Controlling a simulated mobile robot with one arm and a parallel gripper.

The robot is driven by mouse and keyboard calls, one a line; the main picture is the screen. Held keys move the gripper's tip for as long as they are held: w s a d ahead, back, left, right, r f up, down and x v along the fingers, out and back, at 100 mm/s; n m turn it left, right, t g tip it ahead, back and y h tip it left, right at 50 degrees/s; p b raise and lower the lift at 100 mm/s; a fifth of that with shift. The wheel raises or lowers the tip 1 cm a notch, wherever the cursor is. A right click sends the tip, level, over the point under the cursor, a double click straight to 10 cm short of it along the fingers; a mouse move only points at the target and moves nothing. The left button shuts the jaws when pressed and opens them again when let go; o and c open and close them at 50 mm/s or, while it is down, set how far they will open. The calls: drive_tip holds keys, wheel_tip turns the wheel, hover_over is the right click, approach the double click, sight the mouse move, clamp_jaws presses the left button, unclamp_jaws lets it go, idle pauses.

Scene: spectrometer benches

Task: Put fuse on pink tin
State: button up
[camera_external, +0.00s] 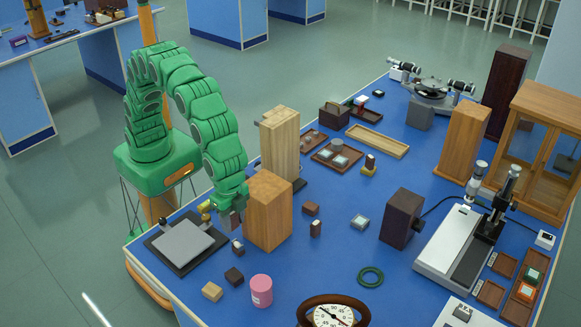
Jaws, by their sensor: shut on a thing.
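The pink tin (261,291) stands upright near the front edge of the blue bench, with a pale label on its side. My gripper (231,219) is at the end of the green arm, above the bench, to the left of a tall wooden block. It is up and to the left of the tin, apart from it. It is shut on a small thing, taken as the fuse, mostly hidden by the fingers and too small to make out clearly. The tin's top looks bare.
The tall wooden block (269,211) stands close to my gripper's right. A grey plate on a dark base (183,244) lies at left. Small blocks (212,291) and a dark block (234,276) lie left of the tin. A round dial (333,315) is at the front, with a green ring (371,277) behind.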

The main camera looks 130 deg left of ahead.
drive_tip(key=w+f, duration=0.2)
drive_tip(key=w, duration=0.1)
hover_over(262, 283)
drive_tip(key=s, duration=0.1)
wheel_tip(262, 283, down, 6)
drive_tip(key=shift+r, duration=0.1)
drive_tip(key=shift+w+f, duration=0.35)
drive_tip(key=shift+f, duration=0.1)
drive_tip(key=shift+w+f, duration=0.2)
drive_tip(key=shift+f, duration=1.45)
drive_tip(key=shift+f, duration=0.15)
